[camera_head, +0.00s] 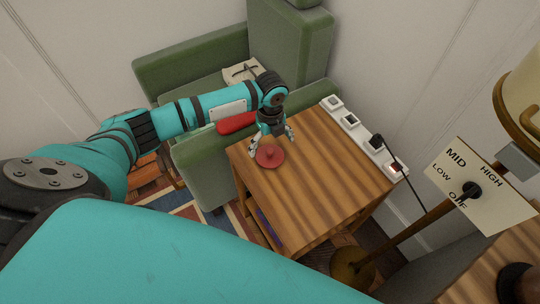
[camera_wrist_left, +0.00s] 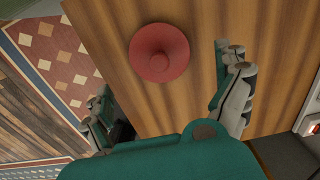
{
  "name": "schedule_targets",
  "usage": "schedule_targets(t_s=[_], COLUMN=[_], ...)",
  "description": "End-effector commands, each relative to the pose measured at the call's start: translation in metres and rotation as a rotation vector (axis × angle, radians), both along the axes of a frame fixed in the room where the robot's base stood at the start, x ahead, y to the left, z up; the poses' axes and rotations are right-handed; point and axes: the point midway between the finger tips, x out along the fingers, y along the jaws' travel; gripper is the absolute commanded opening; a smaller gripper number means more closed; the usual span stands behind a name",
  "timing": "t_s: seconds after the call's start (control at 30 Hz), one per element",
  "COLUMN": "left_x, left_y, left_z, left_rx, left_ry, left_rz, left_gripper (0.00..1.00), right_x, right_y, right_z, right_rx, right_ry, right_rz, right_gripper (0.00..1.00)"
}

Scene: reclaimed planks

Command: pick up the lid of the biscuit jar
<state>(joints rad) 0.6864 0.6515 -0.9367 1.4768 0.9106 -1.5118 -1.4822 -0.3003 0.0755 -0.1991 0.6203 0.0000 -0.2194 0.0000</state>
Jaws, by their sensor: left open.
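A round red lid with a small knob (camera_head: 269,156) is on the wooden side table (camera_head: 330,170), near its left edge. In the left wrist view the lid (camera_wrist_left: 159,53) shows from above, ahead of the fingers and between their lines. Whether a jar is beneath it cannot be told from these views. My left gripper (camera_head: 271,147) is open and empty, just behind the lid in the head view; its spread fingers (camera_wrist_left: 165,92) show in the left wrist view. The fingers appear apart from the lid. My right gripper is not in view.
A power strip (camera_head: 362,138) with a black plug lies along the table's right edge. A green armchair (camera_head: 290,45) stands behind and left. A lamp with a switch plate (camera_head: 485,190) stands at right. The table's middle is clear.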

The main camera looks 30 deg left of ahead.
Motion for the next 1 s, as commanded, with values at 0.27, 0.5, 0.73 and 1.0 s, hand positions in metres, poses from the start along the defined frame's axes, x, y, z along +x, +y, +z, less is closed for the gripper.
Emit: schedule_targets(t_s=[0.27,0.5,0.73,1.0], left_x=[0.0,0.001,0.001,0.001], left_y=[0.002,0.003,0.003,0.003], left_z=[-0.026,-0.055,-0.057,-0.057], left_rx=[0.0,0.001,-0.001,-0.001], left_ry=[0.002,0.001,-0.001,-0.001], left_rz=[0.002,0.001,0.0,0.0], left_gripper=[1.0,1.0,1.0,0.69], right_x=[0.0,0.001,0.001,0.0], right_y=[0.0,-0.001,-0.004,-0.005], right_z=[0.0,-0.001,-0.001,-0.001], right_rx=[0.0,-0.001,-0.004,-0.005], right_ry=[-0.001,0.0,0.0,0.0], right_rz=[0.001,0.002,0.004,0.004], right_gripper=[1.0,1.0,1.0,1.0])
